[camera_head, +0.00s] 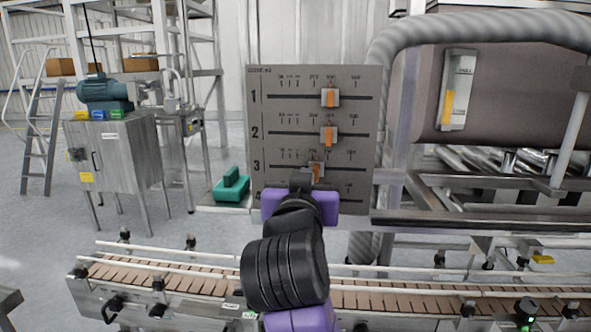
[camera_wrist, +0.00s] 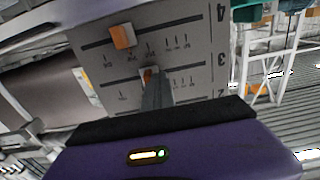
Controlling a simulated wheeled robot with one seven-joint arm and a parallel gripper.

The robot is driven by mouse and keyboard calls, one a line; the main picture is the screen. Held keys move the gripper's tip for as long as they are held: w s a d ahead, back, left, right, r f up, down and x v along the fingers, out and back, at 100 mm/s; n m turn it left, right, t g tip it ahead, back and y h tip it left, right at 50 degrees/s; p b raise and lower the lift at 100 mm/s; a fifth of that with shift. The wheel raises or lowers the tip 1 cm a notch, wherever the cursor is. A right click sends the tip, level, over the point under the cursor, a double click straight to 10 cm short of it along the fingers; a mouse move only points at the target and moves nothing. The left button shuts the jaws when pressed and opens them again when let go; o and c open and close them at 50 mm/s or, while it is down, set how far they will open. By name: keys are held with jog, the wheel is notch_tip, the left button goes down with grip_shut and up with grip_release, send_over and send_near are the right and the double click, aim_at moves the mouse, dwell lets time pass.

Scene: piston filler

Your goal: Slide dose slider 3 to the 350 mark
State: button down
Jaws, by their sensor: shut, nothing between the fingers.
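The grey dose panel (camera_head: 262,105) stands upright with numbered slots. My gripper (camera_head: 304,184) is shut and empty just below and left of slider 3, in front of row 4. In the wrist view the panel (camera_wrist: 205,50) appears upside down, and the fingers (camera_wrist: 156,88) reach to the slider 3 knob (camera_wrist: 149,74), partly covering it. Contact cannot be told.
Slider 1 (camera_head: 330,97) and slider 2 (camera_head: 328,135) sit above. Slider 4 (camera_wrist: 122,36) shows in the wrist view, close to the fingers. A thick grey pipe (camera_head: 381,80) runs right of the panel, and a conveyor (camera_head: 180,283) passes below. A green part (camera_head: 231,187) lies left.

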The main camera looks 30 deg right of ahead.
jog(key=shift+s+d, duration=0.55)
jog(key=shift+d, duration=0.2)
jog(key=shift+w+a, duration=0.15)
jog(key=shift+a, duration=0.05)
jog(key=shift+w+a, duration=0.25)
jog(key=shift+a, duration=0.25)
jog(key=v, duration=0.8)
dwell(0.3)
jog(key=shift+w, duration=0.1)
dwell(0.4)
